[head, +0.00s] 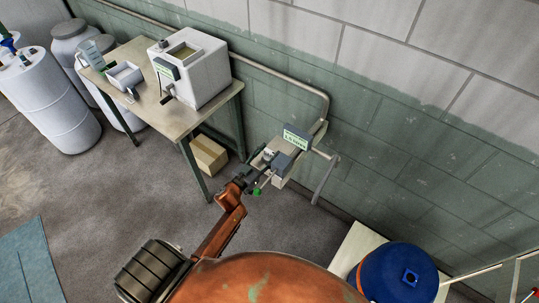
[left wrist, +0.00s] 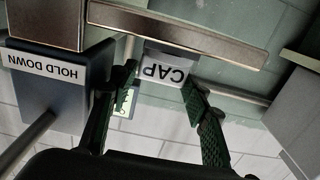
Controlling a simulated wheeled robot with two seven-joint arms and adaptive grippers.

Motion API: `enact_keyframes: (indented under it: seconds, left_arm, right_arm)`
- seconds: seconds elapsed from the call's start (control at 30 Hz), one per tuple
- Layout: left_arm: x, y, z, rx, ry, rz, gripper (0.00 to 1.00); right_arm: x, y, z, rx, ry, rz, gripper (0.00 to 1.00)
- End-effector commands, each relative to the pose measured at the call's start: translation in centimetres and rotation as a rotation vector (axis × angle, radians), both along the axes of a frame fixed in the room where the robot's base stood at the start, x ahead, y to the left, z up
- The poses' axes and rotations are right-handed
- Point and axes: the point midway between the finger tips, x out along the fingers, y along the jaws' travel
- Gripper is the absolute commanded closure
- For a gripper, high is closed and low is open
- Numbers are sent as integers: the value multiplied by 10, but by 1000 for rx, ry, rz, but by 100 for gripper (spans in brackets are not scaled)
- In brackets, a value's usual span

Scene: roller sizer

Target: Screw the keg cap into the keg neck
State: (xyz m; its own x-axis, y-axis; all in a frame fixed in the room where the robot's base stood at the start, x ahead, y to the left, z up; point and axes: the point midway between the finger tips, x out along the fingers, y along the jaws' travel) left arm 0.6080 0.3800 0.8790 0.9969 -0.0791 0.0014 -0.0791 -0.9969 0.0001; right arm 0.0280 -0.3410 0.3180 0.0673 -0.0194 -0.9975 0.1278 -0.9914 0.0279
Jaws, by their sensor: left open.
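My left gripper (head: 258,178) reaches up to a grey wall-mounted fixture (head: 281,181). In the left wrist view its two green-padded fingers (left wrist: 160,84) stand apart, open. A pale block labelled CAP (left wrist: 164,70) shows upside down between and beyond the fingertips; I cannot tell whether they touch it. A dark block labelled HOLD DOWN (left wrist: 48,85) is just left of the fingers. I cannot make out a separate keg cap or keg neck with certainty. My right gripper is not in view.
A blue drum (head: 388,284) with a square top piece stands at the lower right by a pale surface. A table (head: 134,62) holds a white machine (head: 204,72). A cardboard box (head: 208,156) lies below it. White drums (head: 52,102) stand left. Open floor lies between.

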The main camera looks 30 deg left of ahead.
Motion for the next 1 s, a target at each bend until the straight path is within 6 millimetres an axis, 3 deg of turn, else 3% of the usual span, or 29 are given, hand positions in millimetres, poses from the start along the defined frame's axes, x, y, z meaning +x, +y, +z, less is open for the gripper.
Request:
enact_keyframes:
  seconds: [0.1,0.37,0.77,1.0]
  left_arm:
    - [11,-1,-1,0,1,1,56]
    - [13,-1,-1,0,2,1,56]
    - [13,-1,-1,0,2,1,84]
    - [13,-1,1,0,1,1,85]
  right_arm:
    - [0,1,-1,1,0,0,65]
    - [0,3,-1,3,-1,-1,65]
    - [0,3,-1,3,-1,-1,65]
    - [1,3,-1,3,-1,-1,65]
